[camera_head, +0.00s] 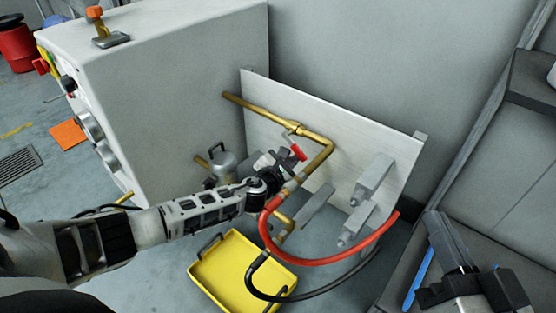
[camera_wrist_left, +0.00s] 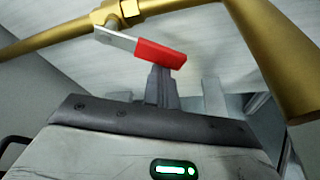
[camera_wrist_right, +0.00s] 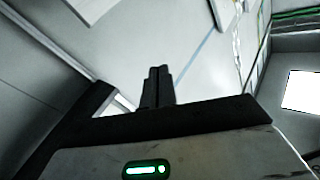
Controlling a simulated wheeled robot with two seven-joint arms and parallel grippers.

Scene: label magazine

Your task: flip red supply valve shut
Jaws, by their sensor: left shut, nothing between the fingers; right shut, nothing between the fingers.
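The red supply valve handle (camera_head: 298,152) is a short red-sleeved lever on the brass pipe (camera_head: 258,110) in front of a pale panel. In the left wrist view the red handle (camera_wrist_left: 160,54) slants down to the right from the brass valve body (camera_wrist_left: 118,14), at an angle to the pipe. My left gripper (camera_head: 284,162) is just below and left of the handle. In its wrist view the shut fingertips (camera_wrist_left: 160,72) meet or nearly meet the sleeve's underside; contact is unclear. Nothing is between them. My right gripper (camera_wrist_right: 157,72) is shut and empty, away from the valve.
A red hose (camera_head: 330,262) and a black hose (camera_head: 300,297) curve below the pipe. A yellow tray (camera_head: 225,275) lies on the floor. Grey cylinders (camera_head: 372,178) are on the panel (camera_head: 395,145). A white cabinet (camera_head: 190,80) stands left.

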